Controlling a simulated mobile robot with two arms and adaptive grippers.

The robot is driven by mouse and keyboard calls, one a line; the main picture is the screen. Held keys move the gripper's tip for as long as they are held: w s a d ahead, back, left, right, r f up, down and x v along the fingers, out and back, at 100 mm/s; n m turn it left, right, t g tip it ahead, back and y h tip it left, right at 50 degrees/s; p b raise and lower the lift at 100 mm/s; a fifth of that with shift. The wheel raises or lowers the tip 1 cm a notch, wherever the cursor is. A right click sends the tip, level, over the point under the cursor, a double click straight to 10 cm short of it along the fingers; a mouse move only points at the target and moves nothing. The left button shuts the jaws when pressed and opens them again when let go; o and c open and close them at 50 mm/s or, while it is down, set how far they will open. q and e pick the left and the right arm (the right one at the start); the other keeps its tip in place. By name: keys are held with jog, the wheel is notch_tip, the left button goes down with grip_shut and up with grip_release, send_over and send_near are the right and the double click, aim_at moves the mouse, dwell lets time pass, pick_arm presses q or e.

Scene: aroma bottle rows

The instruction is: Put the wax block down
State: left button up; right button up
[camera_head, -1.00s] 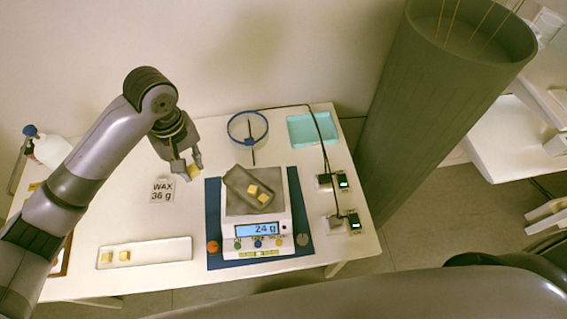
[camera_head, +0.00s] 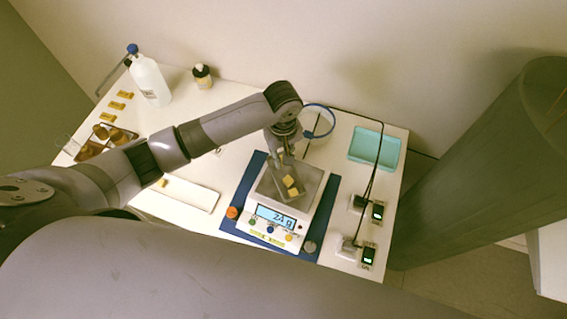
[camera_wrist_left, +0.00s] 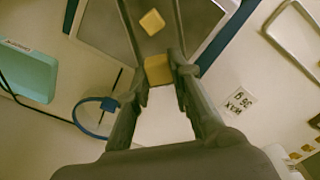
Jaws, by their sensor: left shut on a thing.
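My left gripper (camera_head: 282,163) is over the grey dish on the scale. In the left wrist view its fingers (camera_wrist_left: 155,75) are shut on a yellow wax block (camera_wrist_left: 158,69); the arm mostly hides this block in the head view. The white scale (camera_head: 253,222) reads 24 g. The card "WAX 36 g" (camera_wrist_left: 240,100) shows in the wrist view. My right gripper is not in view.
The scale stands on a blue mat (camera_head: 326,212). A teal tray (camera_head: 362,145), cables and small devices (camera_head: 367,255) are at right. A white tray (camera_head: 195,194) lies left. Bottles (camera_head: 150,82) stand at back left.

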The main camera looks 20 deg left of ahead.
aim_at(283, 171)
pick_arm(q)
notch_tip(283, 171, down, 3)
notch_tip(283, 171, down, 3)
jog(key=shift+f, duration=0.45)
jog(key=o, duration=0.5)
jog(key=shift+c, duration=0.2)
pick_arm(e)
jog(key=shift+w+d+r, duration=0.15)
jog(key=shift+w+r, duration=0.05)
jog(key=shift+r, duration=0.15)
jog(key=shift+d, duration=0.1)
